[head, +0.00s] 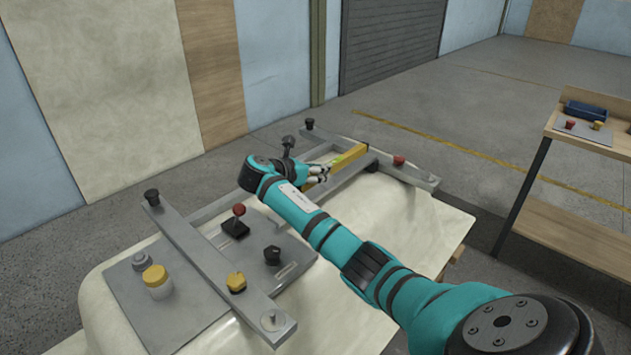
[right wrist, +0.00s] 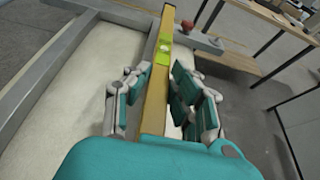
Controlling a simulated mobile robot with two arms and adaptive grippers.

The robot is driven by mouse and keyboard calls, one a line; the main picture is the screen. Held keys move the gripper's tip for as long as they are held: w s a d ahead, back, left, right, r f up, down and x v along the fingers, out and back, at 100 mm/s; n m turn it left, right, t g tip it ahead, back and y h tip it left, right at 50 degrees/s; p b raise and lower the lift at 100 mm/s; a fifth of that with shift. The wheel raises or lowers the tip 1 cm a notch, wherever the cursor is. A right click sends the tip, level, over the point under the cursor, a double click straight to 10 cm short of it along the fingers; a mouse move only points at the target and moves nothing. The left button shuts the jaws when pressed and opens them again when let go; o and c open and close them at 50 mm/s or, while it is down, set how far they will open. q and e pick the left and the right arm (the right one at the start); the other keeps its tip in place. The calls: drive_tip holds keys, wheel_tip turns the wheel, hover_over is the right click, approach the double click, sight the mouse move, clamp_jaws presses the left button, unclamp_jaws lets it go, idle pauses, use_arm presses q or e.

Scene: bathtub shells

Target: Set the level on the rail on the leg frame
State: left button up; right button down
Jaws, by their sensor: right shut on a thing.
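The level (head: 350,157) is a long yellow bar with a green vial window, seen over the far part of the leg frame. In the right wrist view the level (right wrist: 157,88) runs lengthwise between the fingers. My right gripper (head: 318,172) is shut on it; it also shows in the right wrist view (right wrist: 155,95). The grey leg frame (head: 185,245) lies on the pale upturned tub shell, with a lengthwise rail (head: 345,182) close beside the level. I cannot tell whether the level touches the rail. My left gripper is not in view.
Black, red and yellow knobs stand up from the frame, including a red one (head: 398,160) near the level's far end. A wooden bench (head: 590,150) stands to the right.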

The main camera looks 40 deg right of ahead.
drive_tip(key=shift+w+a, duration=0.25)
drive_tip(key=shift+a, duration=0.05)
drive_tip(key=shift+f, duration=0.1)
wheel_tip(320, 180, down, 3)
drive_tip(key=shift+f, duration=0.15)
drive_tip(key=c, duration=1.1)
unclamp_jaws()
drive_tip(key=shift+c, duration=0.2)
drive_tip(key=shift+a, duration=0.1)
drive_tip(key=v, duration=1.2)
